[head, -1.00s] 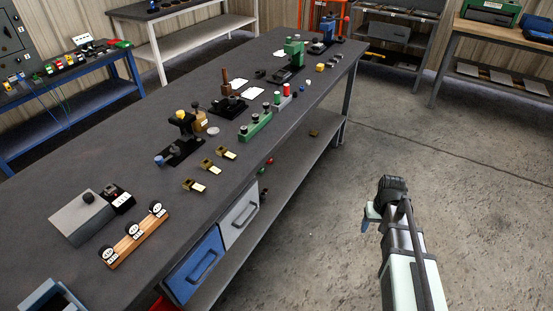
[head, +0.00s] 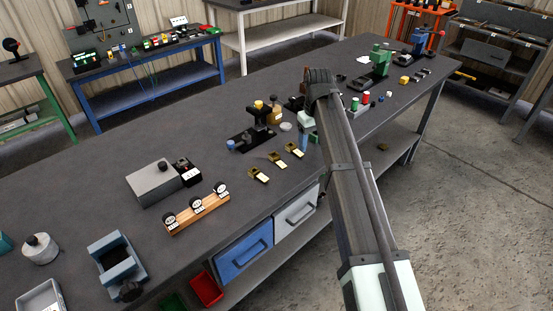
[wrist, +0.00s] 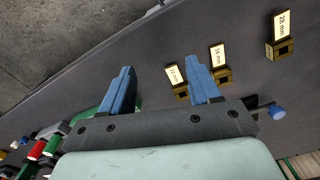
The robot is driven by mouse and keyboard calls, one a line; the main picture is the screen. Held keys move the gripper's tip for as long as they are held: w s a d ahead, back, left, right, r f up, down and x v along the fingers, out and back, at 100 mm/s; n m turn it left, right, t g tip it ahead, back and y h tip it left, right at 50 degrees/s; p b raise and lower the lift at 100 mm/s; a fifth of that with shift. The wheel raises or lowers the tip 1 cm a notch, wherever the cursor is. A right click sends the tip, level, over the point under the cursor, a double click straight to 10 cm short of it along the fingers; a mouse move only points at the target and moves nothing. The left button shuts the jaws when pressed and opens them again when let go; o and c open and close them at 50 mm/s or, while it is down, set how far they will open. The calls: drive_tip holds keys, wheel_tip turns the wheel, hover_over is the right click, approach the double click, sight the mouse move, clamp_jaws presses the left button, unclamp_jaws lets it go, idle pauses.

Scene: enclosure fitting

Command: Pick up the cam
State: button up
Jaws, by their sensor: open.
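Several small brass-coloured blocks with white size labels stand in a row on the dark bench; I take these to be the cams and cannot tell which one is meant. In the head view they are a near block (head: 255,173), a middle one (head: 274,159) and a far one (head: 291,148). In the wrist view the labels read 28 mm (wrist: 283,51), 16 mm (wrist: 221,77) and what looks like 22 mm (wrist: 180,91). My gripper (wrist: 157,72) is open and empty, its blue fingers above the bench beside the row; it also shows in the head view (head: 304,141).
A black fixture (head: 250,137) with a yellow top stands behind the row. A wooden rack (head: 197,212) with black round parts and a grey box (head: 153,183) lie nearer. Red and green parts (wrist: 42,146) show at the wrist view's lower left. The bench's front edge is close by.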

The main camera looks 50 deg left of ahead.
wheel_tip(320, 180, up, 8)
drive_tip(key=f+n, duration=0.1)
drive_tip(key=n, duration=0.1)
hover_over(276, 156)
drive_tip(key=f, duration=0.8)
drive_tip(key=shift+s+a, duration=0.2)
drive_tip(key=shift+s, duration=0.15)
drive_tip(key=shift+w+d+f, duration=0.1)
drive_tip(key=shift+w+f, duration=0.1)
drive_tip(key=shift+f, duration=1.1)
drive_tip(key=shift+w+d+f, duration=0.1)
drive_tip(key=shift+w+f, duration=0.05)
drive_tip(key=shift+f, duration=1.15)
clamp_jaws()
